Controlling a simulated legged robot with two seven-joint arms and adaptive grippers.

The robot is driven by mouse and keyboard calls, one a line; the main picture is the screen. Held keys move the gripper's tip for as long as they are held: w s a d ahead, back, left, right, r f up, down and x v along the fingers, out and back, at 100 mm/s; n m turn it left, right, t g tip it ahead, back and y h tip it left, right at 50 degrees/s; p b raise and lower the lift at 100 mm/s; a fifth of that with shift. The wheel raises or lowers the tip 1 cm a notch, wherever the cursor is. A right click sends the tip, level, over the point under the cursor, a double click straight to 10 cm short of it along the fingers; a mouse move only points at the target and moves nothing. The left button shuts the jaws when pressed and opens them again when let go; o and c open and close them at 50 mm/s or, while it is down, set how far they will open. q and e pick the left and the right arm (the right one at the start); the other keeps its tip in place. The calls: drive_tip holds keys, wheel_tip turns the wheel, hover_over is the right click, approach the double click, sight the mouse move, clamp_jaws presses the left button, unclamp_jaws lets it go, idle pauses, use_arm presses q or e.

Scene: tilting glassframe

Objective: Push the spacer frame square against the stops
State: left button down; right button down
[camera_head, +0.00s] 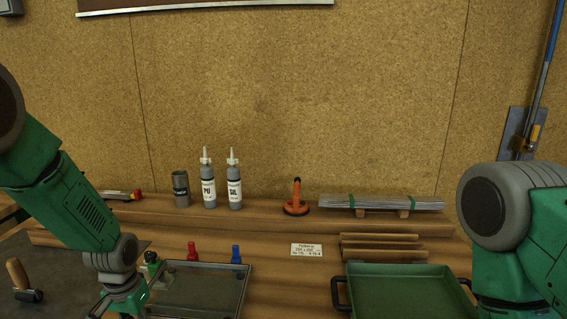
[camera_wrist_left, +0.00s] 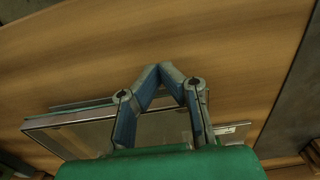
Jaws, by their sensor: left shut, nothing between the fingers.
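A flat rectangular frame (camera_head: 240,268) with a thin grey rim and a dark, glassy middle lies at the bottom of the head view. I cannot tell the spacer frame from the pane or tray edge there. A red stop-like piece (camera_head: 192,252) and a blue one (camera_head: 236,255) stand at its far edge. In the left wrist view, a frame corner and pale rim (camera_wrist_left: 65,118) show beneath my left gripper (camera_wrist_left: 160,70). Its fingers meet at the tips, shut and empty; I cannot tell whether they touch the frame. My right gripper is out of view.
A green tray (camera_head: 348,268) with dark handles stands right of the frame. Behind are a label card (camera_head: 306,250), two bottles (camera_head: 208,180), a dark cup (camera_head: 181,189), an orange suction tool (camera_head: 296,199) and bundled metal strips (camera_head: 380,202). A wooden-handled tool (camera_head: 22,280) lies left.

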use_arm(q)
drive_tip(key=shift+w+d, duration=0.1)
drive_tip(key=shift+w, duration=0.9)
idle(1.0)
drive_tip(key=shift+s, duration=0.2)
drive_tip(key=shift+s+r+p, duration=0.1)
drive_tip(key=shift+s+p, duration=0.35)
drive_tip(key=shift+s, duration=0.15)
wheel_tip(320, 180, up, 7)
drive_tip(key=p, duration=0.6)
